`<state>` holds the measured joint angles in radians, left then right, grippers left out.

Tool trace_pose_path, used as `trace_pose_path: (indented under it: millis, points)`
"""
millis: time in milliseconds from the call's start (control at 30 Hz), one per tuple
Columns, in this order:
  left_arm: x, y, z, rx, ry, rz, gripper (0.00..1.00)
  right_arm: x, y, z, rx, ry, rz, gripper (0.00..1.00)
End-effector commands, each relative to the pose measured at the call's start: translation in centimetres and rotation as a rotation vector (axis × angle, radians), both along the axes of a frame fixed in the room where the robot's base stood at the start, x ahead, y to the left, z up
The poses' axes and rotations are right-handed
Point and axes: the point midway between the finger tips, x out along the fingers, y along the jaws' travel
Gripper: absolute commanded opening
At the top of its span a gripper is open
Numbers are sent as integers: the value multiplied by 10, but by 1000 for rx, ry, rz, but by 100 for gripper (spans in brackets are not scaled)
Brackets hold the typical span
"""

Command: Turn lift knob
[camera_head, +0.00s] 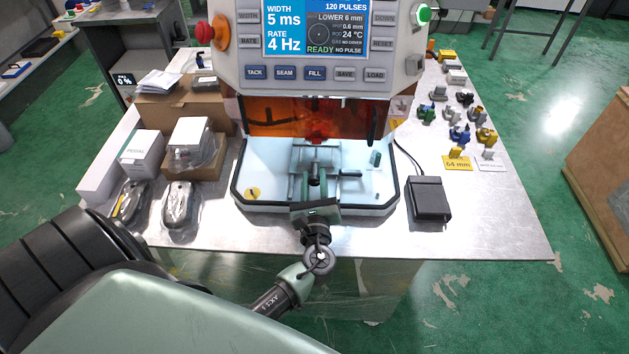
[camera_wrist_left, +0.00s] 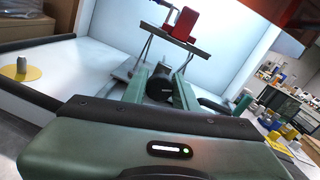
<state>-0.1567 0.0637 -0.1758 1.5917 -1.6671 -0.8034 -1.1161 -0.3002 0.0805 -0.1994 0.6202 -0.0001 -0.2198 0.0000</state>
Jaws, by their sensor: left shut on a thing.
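The lift knob is a dark round knob (camera_head: 315,172) low in the middle of the lit chamber, on a small metal stage (camera_head: 318,155). In the left wrist view the knob (camera_wrist_left: 160,88) sits between my two green fingers. My left gripper (camera_head: 314,180) reaches into the chamber from the front and is shut on the knob. The gripper's body hides the knob's lower front, and any mark of its turn angle is too small to tell. A red part (camera_wrist_left: 181,24) stands above the stage in the left wrist view. My right gripper is not in view.
The machine's screen (camera_head: 315,30) reads READY, NO PULSE. An orange shield (camera_head: 275,115) hangs over the chamber, whose dark front rim (camera_head: 260,207) lies under my gripper. A black pedal-like box (camera_head: 429,199) stands right, boxes (camera_head: 142,153) and bagged parts (camera_head: 179,206) left.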

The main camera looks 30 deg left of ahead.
Motion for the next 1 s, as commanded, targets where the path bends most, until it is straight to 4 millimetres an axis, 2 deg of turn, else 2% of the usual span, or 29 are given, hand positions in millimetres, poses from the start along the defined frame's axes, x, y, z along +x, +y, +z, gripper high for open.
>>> trace_pose_path:
  millis: [1000]
  points:
    - [-1,1,-5,-773,-474,2,0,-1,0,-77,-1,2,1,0]
